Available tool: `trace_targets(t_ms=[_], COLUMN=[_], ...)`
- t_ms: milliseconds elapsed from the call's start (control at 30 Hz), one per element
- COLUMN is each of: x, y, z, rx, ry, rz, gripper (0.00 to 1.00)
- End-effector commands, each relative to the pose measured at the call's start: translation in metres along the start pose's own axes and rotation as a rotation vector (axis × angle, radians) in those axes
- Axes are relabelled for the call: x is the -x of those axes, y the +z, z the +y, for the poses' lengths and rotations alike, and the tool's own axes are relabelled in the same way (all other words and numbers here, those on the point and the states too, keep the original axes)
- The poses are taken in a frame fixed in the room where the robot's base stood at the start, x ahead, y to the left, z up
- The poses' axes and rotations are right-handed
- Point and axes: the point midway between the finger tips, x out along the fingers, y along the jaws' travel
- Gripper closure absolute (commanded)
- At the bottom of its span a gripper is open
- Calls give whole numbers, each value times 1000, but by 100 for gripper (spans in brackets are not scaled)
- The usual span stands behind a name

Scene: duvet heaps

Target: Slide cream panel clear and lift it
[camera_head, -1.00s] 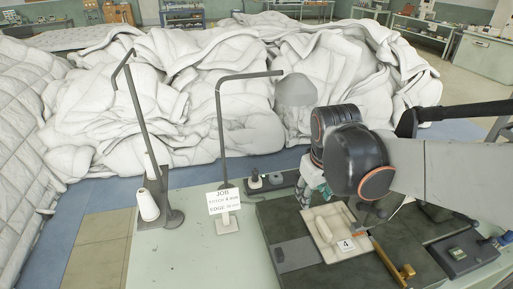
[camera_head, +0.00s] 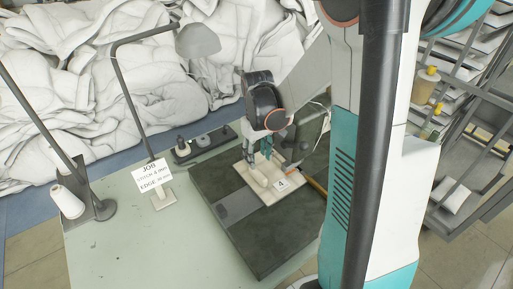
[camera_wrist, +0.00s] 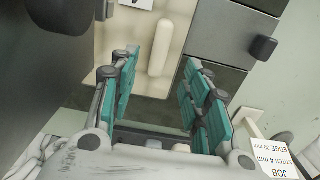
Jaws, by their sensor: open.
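The cream panel (camera_head: 268,190) lies flat on the dark work surface. It carries a raised cream bar (camera_head: 257,176) and a white tag marked 4 (camera_head: 281,184). My gripper (camera_head: 262,153) is over the panel's far edge, pointing down. In the wrist view, my gripper (camera_wrist: 160,88) is open, with its teal finger pads wide apart. The raised bar (camera_wrist: 159,46) shows beyond the fingers and near the middle of the gap, with nothing held between them. Part of the panel (camera_wrist: 118,52) and its tag are cut off at the top.
A brass-coloured bar (camera_head: 317,187) lies right of the panel. White duvets (camera_head: 110,75) heap behind.

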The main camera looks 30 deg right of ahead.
Motion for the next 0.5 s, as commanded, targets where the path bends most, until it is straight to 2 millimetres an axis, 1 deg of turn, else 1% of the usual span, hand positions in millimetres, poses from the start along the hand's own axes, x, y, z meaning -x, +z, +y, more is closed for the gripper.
trace_targets(t_ms=[33,200,400,500], x=[-13,-44,-74,-83], y=[0,0,0,0], z=[0,0,0,0], rx=[0,0,0,0], ry=[0,0,0,0], rz=[0,1,1,1], gripper=[57,57,57,57])
